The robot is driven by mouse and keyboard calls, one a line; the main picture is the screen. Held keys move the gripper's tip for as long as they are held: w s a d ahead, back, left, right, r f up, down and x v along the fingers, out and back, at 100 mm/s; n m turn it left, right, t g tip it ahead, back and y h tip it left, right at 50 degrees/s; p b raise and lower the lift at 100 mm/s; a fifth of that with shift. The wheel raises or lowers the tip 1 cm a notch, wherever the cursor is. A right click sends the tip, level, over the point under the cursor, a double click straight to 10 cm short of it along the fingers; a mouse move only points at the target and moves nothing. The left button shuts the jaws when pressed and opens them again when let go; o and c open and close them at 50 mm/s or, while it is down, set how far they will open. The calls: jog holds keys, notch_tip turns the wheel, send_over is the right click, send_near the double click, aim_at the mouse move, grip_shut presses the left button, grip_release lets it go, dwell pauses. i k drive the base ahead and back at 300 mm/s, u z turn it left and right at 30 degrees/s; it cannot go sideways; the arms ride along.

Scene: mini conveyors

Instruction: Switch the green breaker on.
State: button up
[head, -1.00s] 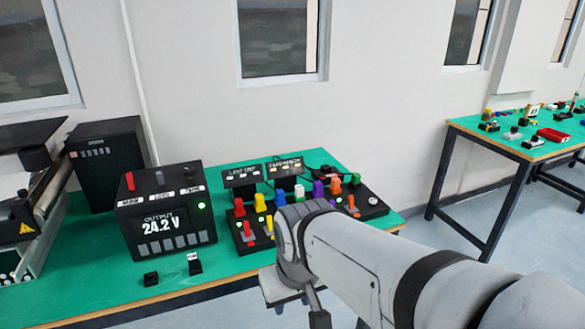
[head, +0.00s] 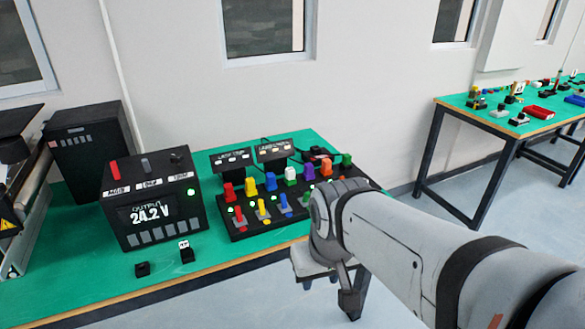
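The black breaker panel (head: 243,232) lies on the green table, with coloured blocks in a back row and small levers in front. A green block (head: 346,160) stands at the far right end of the back row. My gripper (head: 320,281) hangs below my wrist, past the table's front edge and to the right of the panel. Its two small fingers look apart, with nothing seen between them. It touches no breaker.
A black power supply (head: 155,218) reading 24.2 V stands left of the panel. Two small black pieces (head: 187,254) lie in front of it. Two small label displays (head: 273,152) stand behind the panel. Another green-topped table (head: 455,103) is at the right, with open floor between.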

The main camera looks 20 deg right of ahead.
aim_at(306, 195)
jog(key=z, duration=0.3)
jog(key=k, duration=1.35)
jog(key=u, duration=0.6)
jog(key=i, duration=1.95)
jog(key=z, duration=0.65)
